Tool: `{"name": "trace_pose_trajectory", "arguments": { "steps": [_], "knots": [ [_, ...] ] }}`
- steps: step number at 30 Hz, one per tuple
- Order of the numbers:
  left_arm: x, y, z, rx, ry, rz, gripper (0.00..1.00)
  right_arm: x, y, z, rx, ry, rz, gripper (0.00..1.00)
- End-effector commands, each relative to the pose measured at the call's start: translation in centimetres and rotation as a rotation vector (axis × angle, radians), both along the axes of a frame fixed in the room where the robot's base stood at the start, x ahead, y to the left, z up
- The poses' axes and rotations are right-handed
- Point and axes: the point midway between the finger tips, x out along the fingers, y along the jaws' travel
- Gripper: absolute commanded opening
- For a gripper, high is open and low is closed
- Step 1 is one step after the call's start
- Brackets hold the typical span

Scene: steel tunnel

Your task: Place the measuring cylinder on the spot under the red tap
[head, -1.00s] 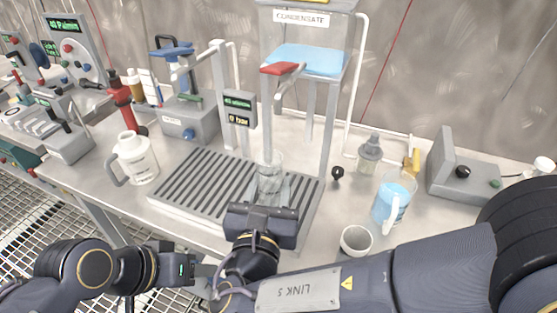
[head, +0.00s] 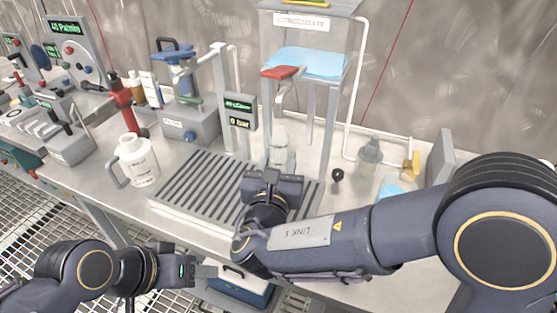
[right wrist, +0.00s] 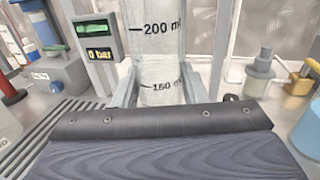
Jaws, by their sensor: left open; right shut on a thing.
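The clear measuring cylinder (head: 281,143) is upright between the fingers of my right gripper (head: 274,172), over the back right part of the slatted tray. The right wrist view shows its wall (right wrist: 160,58) with 150 and 200 ml marks, and the gripper fingers (right wrist: 160,90) on both sides. The red tap (head: 280,71) is above the cylinder, its spout pointing down close over that area. I cannot tell whether the cylinder's base touches the tray; the gripper hides it and the spot. My left gripper (head: 204,272) is open and empty, low in front of the bench.
The slatted tray (head: 185,186) has a post with a small display (head: 239,112) behind it. A white jug (head: 137,160) stands left. A grey bottle (head: 369,156) and a blue-filled beaker (head: 390,191), partly behind my right arm, stand right. A tank (head: 306,62) on legs rises behind.

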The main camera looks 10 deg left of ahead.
Motion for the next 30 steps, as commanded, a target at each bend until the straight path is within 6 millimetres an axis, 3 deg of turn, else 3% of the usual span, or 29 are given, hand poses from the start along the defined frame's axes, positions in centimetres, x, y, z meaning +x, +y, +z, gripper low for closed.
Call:
{"name": "trace_pose_trajectory", "arguments": {
  "steps": [5, 6, 10, 22, 30],
  "knots": [
    [0.0, 0.0, -0.6, 0.0, 0.0, 0.0, 0.51, 0.0, 0.0, -0.5, 0.001, -0.001, 0.0, 0.1],
    [0.0, 0.0, -0.4, 0.0, 0.0, 0.0, 0.51, 0.0, 0.0, -0.4, 0.0, 0.0, 0.0, 0.43],
    [0.0, 0.0, -0.4, 0.0, 0.0, 0.0, 0.51, 0.0, 0.0, -0.3, 0.0, 0.0, -0.001, 0.6],
    [0.0, 0.0, 0.2, 0.0, 0.0, 0.0, 0.51, -0.3, 0.0, 0.2, 0.0, 0.0, 0.001, 0.61],
    [0.0, 0.0, -0.4, 0.0, 0.0, 0.0, 0.51, -5.7, -0.1, 0.0, 0.0, -0.001, 0.006, 0.61]
  ]
}}
